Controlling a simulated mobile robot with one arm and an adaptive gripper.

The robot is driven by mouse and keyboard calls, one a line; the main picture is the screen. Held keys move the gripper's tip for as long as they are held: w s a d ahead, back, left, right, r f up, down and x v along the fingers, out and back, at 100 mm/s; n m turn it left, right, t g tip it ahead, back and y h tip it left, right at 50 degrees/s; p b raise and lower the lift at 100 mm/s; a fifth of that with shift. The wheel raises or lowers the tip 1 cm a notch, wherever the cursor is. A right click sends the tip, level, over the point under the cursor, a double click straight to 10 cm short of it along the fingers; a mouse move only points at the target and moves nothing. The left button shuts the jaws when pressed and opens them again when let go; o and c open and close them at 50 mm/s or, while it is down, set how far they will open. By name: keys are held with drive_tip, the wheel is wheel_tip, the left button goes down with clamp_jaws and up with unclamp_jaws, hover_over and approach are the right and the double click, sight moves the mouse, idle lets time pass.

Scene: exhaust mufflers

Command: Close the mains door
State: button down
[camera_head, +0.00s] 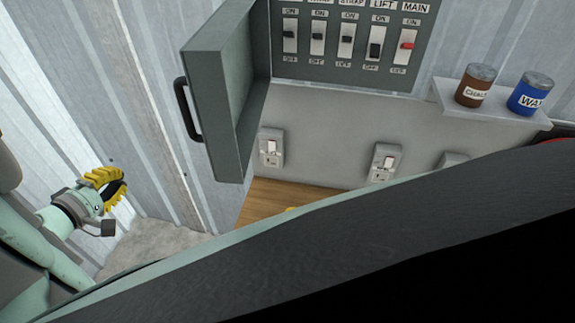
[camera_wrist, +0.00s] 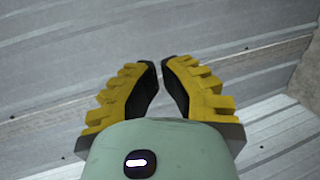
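The mains door (camera_head: 218,95) is a grey metal door standing open, swung out on the left side of the breaker panel (camera_head: 350,75). A black bar handle (camera_head: 186,110) sits on its outer face. My gripper (camera_head: 124,184) has yellow ribbed fingers and is left of and lower than the handle in the head view, apart from the door. In the wrist view my gripper (camera_wrist: 159,63) has its fingertips drawn close together, with only a slim gap and nothing held. The door and handle are not in the wrist view, which shows only corrugated metal and grey floor.
Corrugated metal wall (camera_head: 75,75) lies behind my gripper. Right of the door are wall sockets (camera_head: 271,148) and a shelf (camera_head: 505,112) with a brown can (camera_head: 475,86) and a blue can (camera_head: 529,95). A wooden surface (camera_head: 280,197) lies below. My own body blocks the lower right.

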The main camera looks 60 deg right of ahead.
drive_tip(key=s+d+r+m+g+h+b, duration=0.1)
drive_tip(key=s+r+m+g+h+b, duration=0.15)
drive_tip(key=s+r+m+g, duration=0.45)
drive_tip(key=s+d+f+g+p, duration=0.1)
drive_tip(key=s+d+g+p, duration=0.1)
drive_tip(key=s+d+p, duration=0.7)
drive_tip(key=shift+d+f, duration=0.35)
drive_tip(key=shift+d, duration=0.9)
drive_tip(key=shift+h, duration=0.25)
